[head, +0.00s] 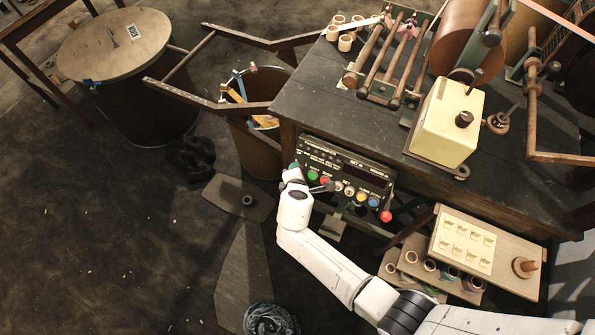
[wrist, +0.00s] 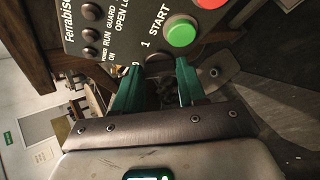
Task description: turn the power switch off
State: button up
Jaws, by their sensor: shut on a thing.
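The dark control panel (head: 345,170) is on the front of the bench, with a row of coloured buttons. My gripper (head: 293,167) is at its left end, mostly hidden behind my white wrist. In the wrist view the green fingers of my gripper (wrist: 158,75) reach the panel (wrist: 118,35) edge, one on each side of a dark switch knob (wrist: 158,66). They are shut on this knob, beside the marks 0 and 1 and near the green START button (wrist: 181,34). The knob's exact angle is hard to tell.
A red button (wrist: 210,3) sits past the green one. A dark lever (head: 322,188) sticks out from the panel. A bin (head: 255,150) stands left of the bench, and a wooden board (head: 486,250) with cards is at the lower right. Open floor lies left.

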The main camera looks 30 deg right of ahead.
dwell(0.3)
jog(key=o, duration=1.1)
jog(key=shift+c, duration=0.2)
jog(key=p+v, duration=0.1)
jog(key=v, duration=0.9)
jog(key=shift+s+a+r, duration=0.15)
jog(key=shift+s+r, duration=0.1)
